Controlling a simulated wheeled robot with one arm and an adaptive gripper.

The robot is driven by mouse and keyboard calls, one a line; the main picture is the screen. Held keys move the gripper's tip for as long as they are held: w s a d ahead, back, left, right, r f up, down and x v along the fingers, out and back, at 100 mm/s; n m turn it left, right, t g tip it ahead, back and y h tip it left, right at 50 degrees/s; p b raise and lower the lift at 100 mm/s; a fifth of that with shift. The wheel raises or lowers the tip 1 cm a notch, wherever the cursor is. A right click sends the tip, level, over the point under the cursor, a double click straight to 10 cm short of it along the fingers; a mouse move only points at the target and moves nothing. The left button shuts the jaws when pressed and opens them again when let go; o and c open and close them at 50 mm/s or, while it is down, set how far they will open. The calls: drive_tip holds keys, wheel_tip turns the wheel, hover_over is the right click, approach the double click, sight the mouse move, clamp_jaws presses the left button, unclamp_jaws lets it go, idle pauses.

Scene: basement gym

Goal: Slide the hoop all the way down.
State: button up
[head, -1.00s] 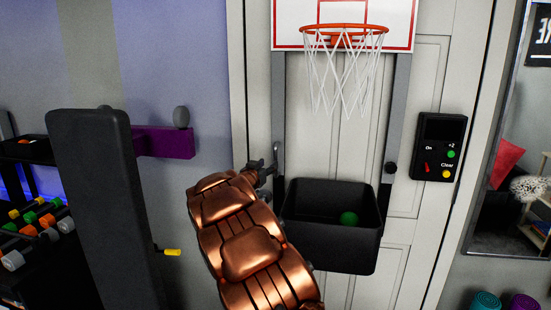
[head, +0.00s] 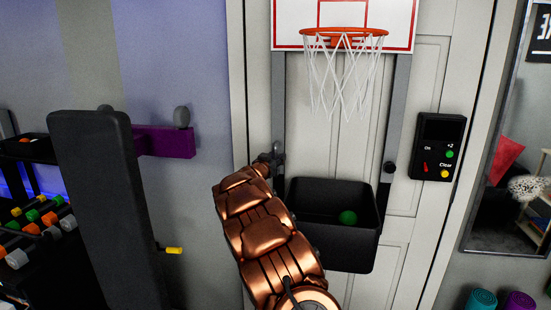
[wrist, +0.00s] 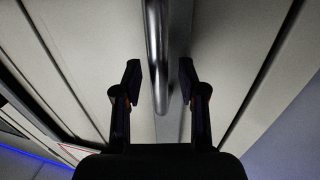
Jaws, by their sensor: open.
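The hoop (head: 345,32) is an orange ring with a white net (head: 343,75), mounted on a white backboard (head: 400,22) high on the door. Grey rails run down from the backboard on both sides, with a dark knob (head: 390,167) on the right one. My gripper (head: 272,162) is at the left rail, partly hidden by my copper-coloured arm. In the wrist view its two dark fingers (wrist: 160,75) are open. A shiny metal bar (wrist: 156,40) appears in the gap between them; neither finger visibly grips it.
A black bin (head: 325,235) with a green ball (head: 348,217) hangs below the hoop. A black scoreboard box (head: 438,147) is to the right. A dark upright pad (head: 100,200), a purple bracket (head: 166,142) and a dumbbell rack (head: 35,225) stand left. A mirror (head: 505,190) is at right.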

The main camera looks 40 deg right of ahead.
clamp_jaws()
idle(0.3)
idle(0.4)
